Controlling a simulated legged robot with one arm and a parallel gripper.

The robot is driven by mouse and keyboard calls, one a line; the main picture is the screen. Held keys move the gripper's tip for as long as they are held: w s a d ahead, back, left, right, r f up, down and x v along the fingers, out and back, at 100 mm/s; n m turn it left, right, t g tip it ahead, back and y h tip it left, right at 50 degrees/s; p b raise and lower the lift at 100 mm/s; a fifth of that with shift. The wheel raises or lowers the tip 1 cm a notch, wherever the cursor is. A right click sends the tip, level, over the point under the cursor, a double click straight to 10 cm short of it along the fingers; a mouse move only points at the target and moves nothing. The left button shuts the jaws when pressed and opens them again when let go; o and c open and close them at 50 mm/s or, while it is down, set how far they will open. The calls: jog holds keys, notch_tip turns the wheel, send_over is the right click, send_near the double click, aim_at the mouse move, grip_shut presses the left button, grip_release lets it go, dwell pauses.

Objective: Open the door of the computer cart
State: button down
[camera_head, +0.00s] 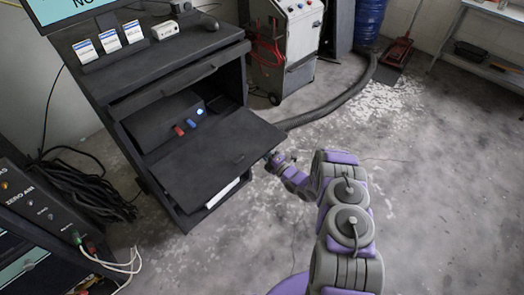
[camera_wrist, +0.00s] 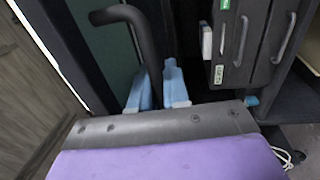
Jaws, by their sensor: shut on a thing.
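The computer cart (camera_head: 165,85) is a dark cabinet at the left of the head view. Its dark door panel (camera_head: 210,150) stands out from the cart front, with the compartment above it exposed. My gripper (camera_head: 276,160) is at the panel's outer right edge; the grip itself is too small to make out there. In the wrist view, the blue fingers of my gripper (camera_wrist: 157,92) are on either side of a curved black handle (camera_wrist: 150,45), shut on it. The handle's lower end is hidden behind the fingers and gripper body.
A box with red and blue knobs (camera_head: 180,122) sits in the open compartment. A black cable bundle (camera_head: 85,190) lies left of the cart. A wheeled machine (camera_head: 285,45) and a thick hose (camera_head: 345,105) are behind. The floor at right is mostly clear.

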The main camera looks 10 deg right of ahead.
aim_at(259, 144)
jog(key=r+p, duration=0.1)
jog(key=r, duration=0.1)
jog(key=r+g+p, duration=0.1)
jog(key=r+p, duration=0.1)
jog(key=r+g+h+p, duration=0.1)
jog(key=r, duration=0.1)
jog(key=shift+a, duration=0.25)
jog(key=shift+w+a+r+p, duration=0.1)
jog(key=shift+r+p, duration=0.35)
jog(key=shift+p, duration=0.05)
jog(key=shift+g+h, duration=0.3)
jog(key=c, duration=1.5)
grip_release()
jog(key=shift+a+f, duration=0.1)
jog(key=shift+a, duration=0.1)
jog(key=p+v, duration=0.2)
jog(key=v, duration=1.5)
